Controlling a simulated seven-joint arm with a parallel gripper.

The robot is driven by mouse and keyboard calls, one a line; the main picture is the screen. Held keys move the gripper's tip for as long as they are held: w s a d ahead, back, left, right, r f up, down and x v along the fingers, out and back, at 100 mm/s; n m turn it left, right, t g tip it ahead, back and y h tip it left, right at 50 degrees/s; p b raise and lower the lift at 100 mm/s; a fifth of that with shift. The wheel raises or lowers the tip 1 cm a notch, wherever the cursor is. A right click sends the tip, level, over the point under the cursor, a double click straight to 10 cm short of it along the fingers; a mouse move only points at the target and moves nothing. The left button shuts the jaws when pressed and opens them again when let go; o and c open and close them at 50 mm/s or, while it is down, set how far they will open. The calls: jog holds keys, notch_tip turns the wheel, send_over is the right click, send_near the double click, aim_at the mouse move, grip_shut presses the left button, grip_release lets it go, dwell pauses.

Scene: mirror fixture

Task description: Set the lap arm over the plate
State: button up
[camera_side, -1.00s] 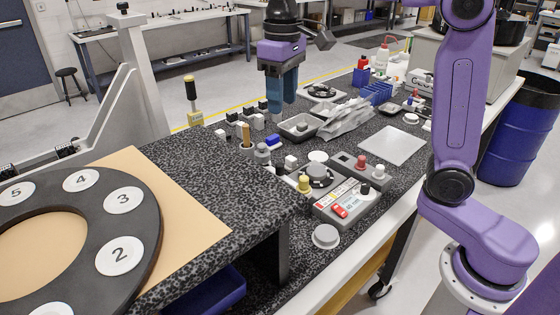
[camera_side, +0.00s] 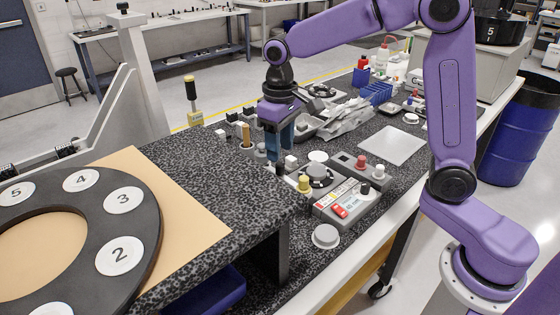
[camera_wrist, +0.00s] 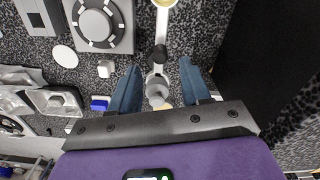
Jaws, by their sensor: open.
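The lap arm appears to be the pale narrow bar in the wrist view (camera_wrist: 161,28), running from a gold-topped post at the top edge down to a black knob (camera_wrist: 158,54). The knob sits between the tips of my gripper (camera_wrist: 160,68), whose blue fingers are apart on either side. In the side view my gripper (camera_side: 280,154) points down just above the black knob, near the yellow-topped post (camera_side: 304,183). The plate appears to be the dark round disc on a grey square base (camera_side: 318,174); it also shows in the wrist view (camera_wrist: 96,24). The bar lies beside the disc, not over it.
A grey control box (camera_side: 345,203) with a red switch stands in front of the disc. A white cube (camera_side: 291,161) and a white round pad (camera_side: 318,156) are close by. A raised speckled slab (camera_side: 215,165) lies left; trays and crumpled bags (camera_side: 345,118) lie behind.

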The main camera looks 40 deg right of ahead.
aim_at(280, 164)
jog(key=shift+f, duration=2.45)
grip_shut()
